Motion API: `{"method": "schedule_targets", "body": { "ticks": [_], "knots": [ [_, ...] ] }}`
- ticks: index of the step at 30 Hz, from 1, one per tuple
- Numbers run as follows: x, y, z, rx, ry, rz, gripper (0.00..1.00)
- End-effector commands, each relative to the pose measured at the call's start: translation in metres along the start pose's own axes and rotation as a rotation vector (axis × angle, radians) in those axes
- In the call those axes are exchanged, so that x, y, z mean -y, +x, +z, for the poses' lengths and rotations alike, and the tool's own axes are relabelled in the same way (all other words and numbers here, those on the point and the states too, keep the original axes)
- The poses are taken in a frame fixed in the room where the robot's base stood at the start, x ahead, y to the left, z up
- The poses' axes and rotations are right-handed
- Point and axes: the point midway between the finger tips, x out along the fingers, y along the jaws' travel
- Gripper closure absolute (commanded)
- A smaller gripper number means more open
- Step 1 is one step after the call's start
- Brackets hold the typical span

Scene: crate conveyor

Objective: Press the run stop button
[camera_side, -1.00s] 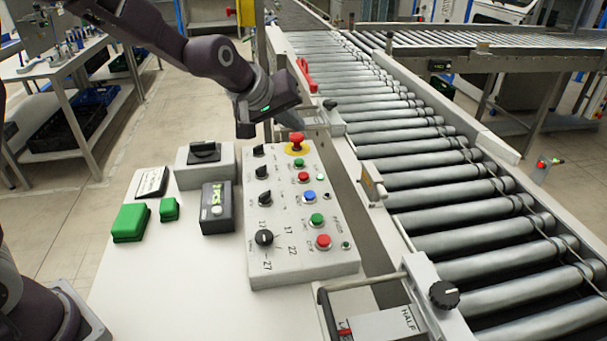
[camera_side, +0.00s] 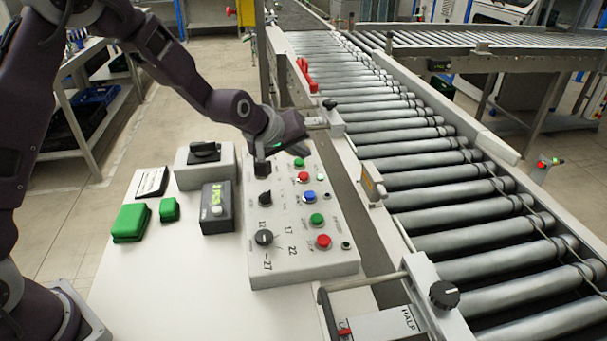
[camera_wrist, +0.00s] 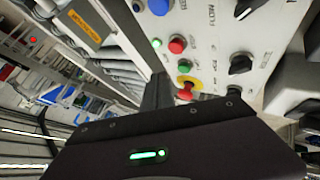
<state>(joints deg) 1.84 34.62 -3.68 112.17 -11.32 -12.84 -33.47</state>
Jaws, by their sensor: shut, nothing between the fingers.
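The control panel (camera_side: 285,262) carries several buttons and black knobs. One small red button (camera_side: 303,177) sits near a green one (camera_side: 299,162) and a blue one (camera_side: 309,196). Another red button (camera_side: 323,241) is at the near end, below a green one (camera_side: 316,219). The labels are too small to read, so I cannot tell which is run stop. My gripper (camera_side: 299,150) is shut and empty, low over the panel's far end. In the side view it hides the red mushroom button; the wrist view shows that button (camera_wrist: 185,94) on its yellow ring, right of my gripper (camera_wrist: 158,90).
The roller conveyor (camera_side: 450,190) runs along the right of the panel. A dark box (camera_side: 217,208), a grey switch box (camera_side: 206,160) and green blocks (camera_side: 131,222) stand left of it. The white tabletop (camera_side: 180,290) is clear in front.

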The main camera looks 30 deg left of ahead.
Motion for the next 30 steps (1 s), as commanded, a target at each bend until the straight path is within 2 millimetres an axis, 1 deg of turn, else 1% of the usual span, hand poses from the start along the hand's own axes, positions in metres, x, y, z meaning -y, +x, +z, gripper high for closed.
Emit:
{"method": "schedule_targets", "body": {
  "ticks": [3, 9, 30],
  "knots": [
    [0.008, 0.01, 0.007, 0.001, -0.001, -0.003, 1.0],
    [0.014, 0.019, 0.014, 0.001, 0.0, 0.0, 1.0],
    [0.015, 0.02, 0.014, 0.0, 0.0, 0.0, 1.0]
  ]
}}
